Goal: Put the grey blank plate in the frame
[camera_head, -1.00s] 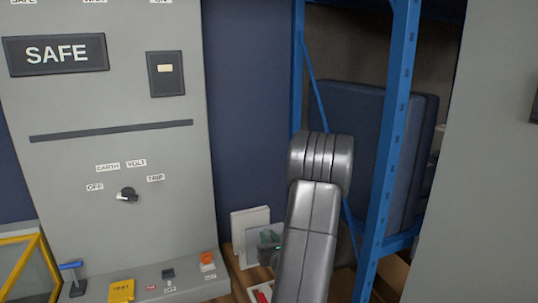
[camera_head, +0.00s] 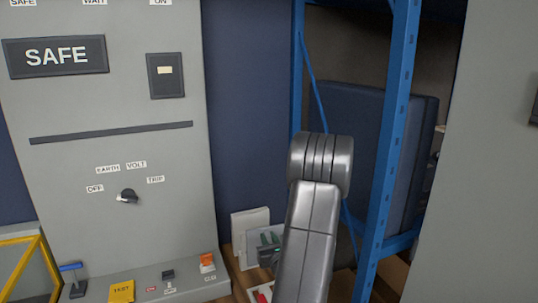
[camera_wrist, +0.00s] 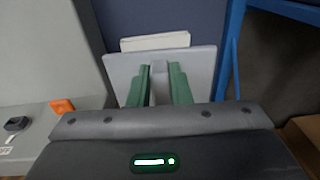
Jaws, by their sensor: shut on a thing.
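The grey blank plate (camera_wrist: 204,68) stands upright in front of my gripper (camera_wrist: 160,88) in the wrist view. The green fingers are shut on a small grey grip on the plate's near face. In the head view the plate (camera_head: 257,218) shows beside a white panel, with my gripper (camera_head: 270,243) low at its front and partly hidden by my arm. A white panel (camera_wrist: 155,41) stands just behind the plate; I cannot tell whether it is the frame.
A grey cabinet (camera_head: 80,150) with a SAFE sign and a dial stands at left. An orange switch (camera_head: 207,262) sits on its ledge. A blue rack post (camera_head: 386,150) rises at right. A red item (camera_head: 262,296) lies low beside my arm.

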